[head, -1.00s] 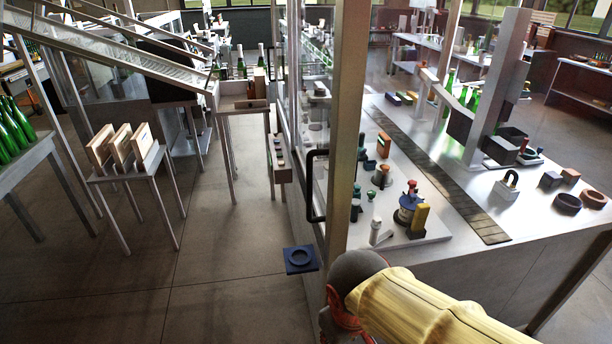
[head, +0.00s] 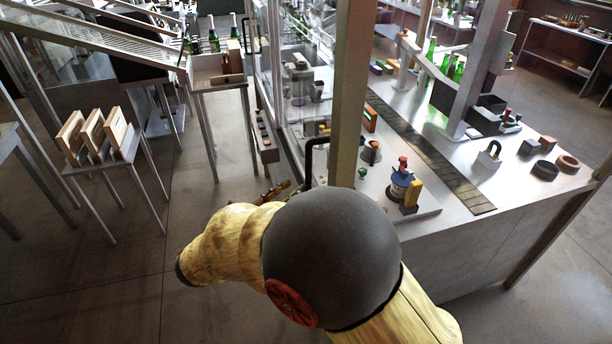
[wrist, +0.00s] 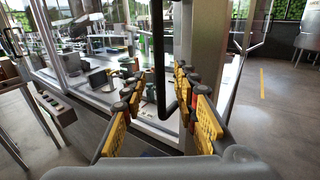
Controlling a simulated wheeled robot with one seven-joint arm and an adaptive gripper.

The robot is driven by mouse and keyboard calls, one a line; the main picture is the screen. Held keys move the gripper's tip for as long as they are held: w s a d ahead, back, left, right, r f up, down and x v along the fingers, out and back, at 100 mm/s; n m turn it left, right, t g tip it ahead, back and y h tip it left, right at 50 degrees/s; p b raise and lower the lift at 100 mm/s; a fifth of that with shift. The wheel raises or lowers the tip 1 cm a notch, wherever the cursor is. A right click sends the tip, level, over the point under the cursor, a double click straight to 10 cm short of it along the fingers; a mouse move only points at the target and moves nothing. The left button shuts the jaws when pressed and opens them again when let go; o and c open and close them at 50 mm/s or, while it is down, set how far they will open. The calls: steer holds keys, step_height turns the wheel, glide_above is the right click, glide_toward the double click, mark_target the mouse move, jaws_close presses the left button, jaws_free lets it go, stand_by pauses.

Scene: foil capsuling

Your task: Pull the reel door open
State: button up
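The glass door (head: 290,95) on the near side of the machine has a black bar handle (head: 309,160). In the wrist view the handle (wrist: 158,60) stands upright in the middle, its lower end bending toward the frame. My gripper (wrist: 155,78) is open, with yellow-padded fingers to the left and right of the handle. In the picture the handle lies between the fingertips; I cannot tell how deep it sits or whether a finger touches it. In the head view my gripper (head: 270,192) shows small beside the door, and my arm hides the handle's lower part. The door looks shut.
A thick metal post (head: 350,90) stands right of the handle. The worktable (head: 480,205) with tools lies beyond it. The floor (head: 190,200) between is clear.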

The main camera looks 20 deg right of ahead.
mark_target(307, 179)
steer(key=x, duration=0.7)
steer(key=shift+w+d+b, duration=0.2)
steer(key=shift+d+b, duration=0.05)
steer(key=shift+b, duration=0.15)
steer(key=shift+c, duration=0.3)
jaws_close()
